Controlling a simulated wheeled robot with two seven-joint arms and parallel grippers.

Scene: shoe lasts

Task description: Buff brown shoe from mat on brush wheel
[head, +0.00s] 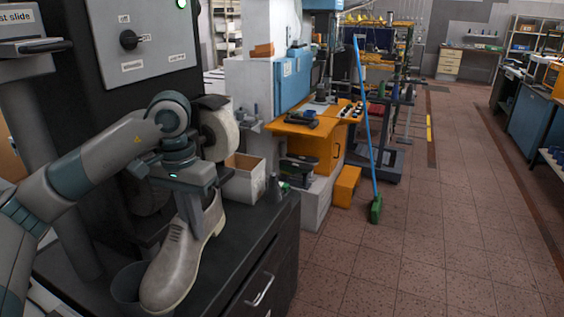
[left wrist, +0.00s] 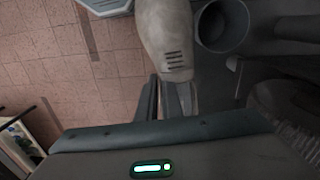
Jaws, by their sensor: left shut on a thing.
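The shoe (head: 172,262), a dull grey-brown lace-up, hangs toe-down at the front of the dark machine. My left gripper (head: 192,205) is shut on it near its opening and holds it from above. In the left wrist view the shoe's toe and lace area (left wrist: 167,45) show beyond the fingers (left wrist: 172,98). A dark, rough round thing at the right edge of that view (left wrist: 290,112) looks like the brush wheel. In the head view a dark wheel (head: 150,196) is partly hidden behind my arm. A gap between shoe and wheel cannot be judged. The mat is not seen.
A pale wheel (head: 222,132) stands behind my wrist. A white box (head: 245,178) is on the dark bench (head: 262,222). A grey cup (head: 128,282) is beside the shoe's toe. The switch panel (head: 150,40) has a lit green lamp (head: 182,4). Open tiled floor lies right.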

